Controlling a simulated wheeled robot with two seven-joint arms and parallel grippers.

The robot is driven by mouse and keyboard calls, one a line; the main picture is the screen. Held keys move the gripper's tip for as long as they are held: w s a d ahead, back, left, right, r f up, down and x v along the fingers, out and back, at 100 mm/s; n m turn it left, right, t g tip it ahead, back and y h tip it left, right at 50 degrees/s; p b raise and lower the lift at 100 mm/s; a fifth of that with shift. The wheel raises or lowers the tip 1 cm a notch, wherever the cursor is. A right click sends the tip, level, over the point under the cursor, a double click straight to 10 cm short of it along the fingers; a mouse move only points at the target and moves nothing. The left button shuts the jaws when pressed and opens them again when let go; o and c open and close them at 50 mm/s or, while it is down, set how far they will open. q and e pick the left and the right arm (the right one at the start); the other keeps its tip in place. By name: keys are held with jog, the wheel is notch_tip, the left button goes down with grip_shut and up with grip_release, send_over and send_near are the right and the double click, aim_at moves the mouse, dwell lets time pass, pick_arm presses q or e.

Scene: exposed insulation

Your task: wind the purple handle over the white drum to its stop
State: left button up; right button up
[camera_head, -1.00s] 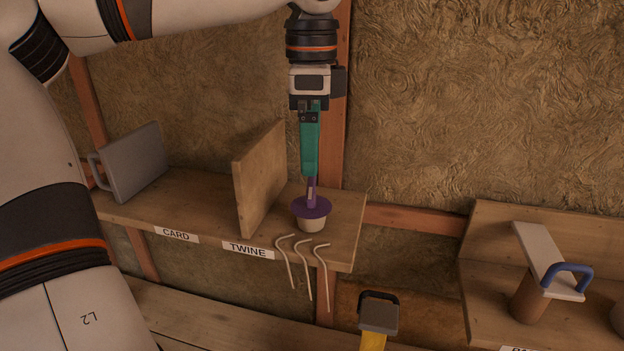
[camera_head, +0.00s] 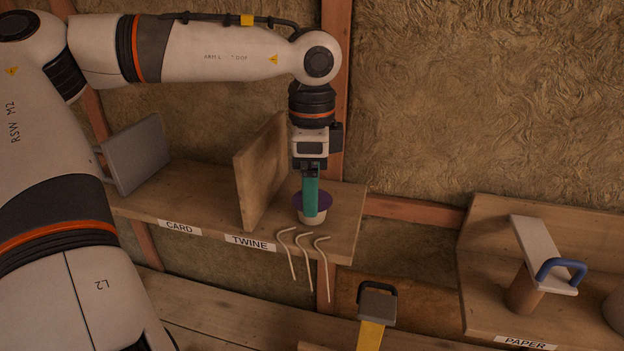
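The white drum (camera_head: 306,220) stands near the right end of the wooden shelf, just behind the TWINE label. The purple handle (camera_head: 299,200) sits on top of it; its wide round base shows, while its upright stem is hidden behind my gripper's fingers. My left gripper (camera_head: 310,211) points straight down at the handle, its teal fingers overlapping the purple base and the drum's upper edge in the view. The fingers are seen edge on, so I cannot tell whether they are apart or closed on the stem. My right gripper is out of view.
A wooden divider (camera_head: 260,172) stands close left of the gripper, with a grey handled panel (camera_head: 138,155) farther left. Several bent hooks (camera_head: 305,262) hang at the shelf front. A grey block with a yellow strip (camera_head: 374,308) is below; a blue-handled white board (camera_head: 540,255) is right.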

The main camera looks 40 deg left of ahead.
pick_arm(q)
jog(key=c, duration=0.3)
